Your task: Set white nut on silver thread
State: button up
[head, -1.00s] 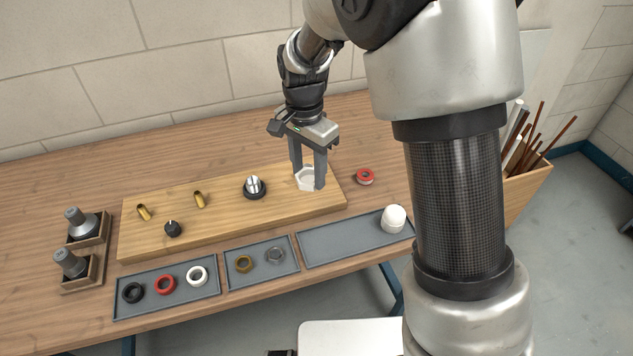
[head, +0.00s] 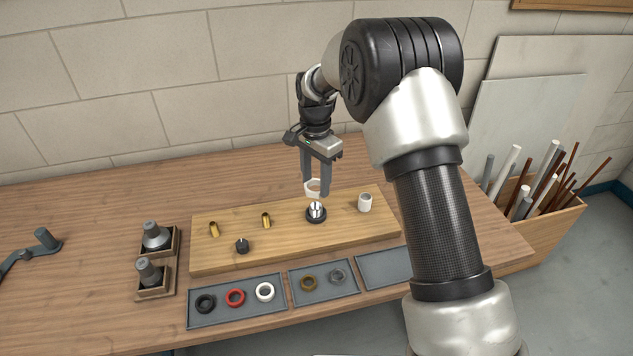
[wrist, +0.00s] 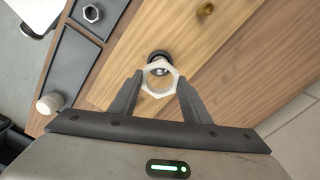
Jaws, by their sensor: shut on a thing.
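The white nut (head: 313,187) is a hexagonal ring held between the fingertips of my gripper (head: 316,190). My gripper is shut on its sides and holds it in the air above the wooden board. The silver thread (head: 316,210) stands upright in a black base on the board, below the nut in the head view. In the wrist view the nut (wrist: 145,82) sits between the fingers (wrist: 160,84). There the silver thread shows partly through and behind the ring, toward its upper edge, with the black base (wrist: 158,55) around it. The two look apart.
A white stub (head: 365,203) stands to the right on the board (head: 290,255). Two brass threads (head: 266,220) and a black fitting (head: 242,246) stand left. Trays with rings (head: 235,297) and nuts (head: 308,282) lie in front. A white cap (wrist: 48,103) shows in the wrist view.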

aim_at(316, 205)
jog(key=shift+f, duration=0.25)
jog(key=shift+f+b, duration=2.1)
jog(key=shift+f, duration=1.15)
jog(key=m, duration=0.5)
jog(key=shift+f+m, duration=0.1)
jog(key=shift+m, duration=0.2)
jog(key=o, duration=1.9)
jog(key=shift+r+p, duration=1.7)
jog(key=shift+r, duration=0.8)
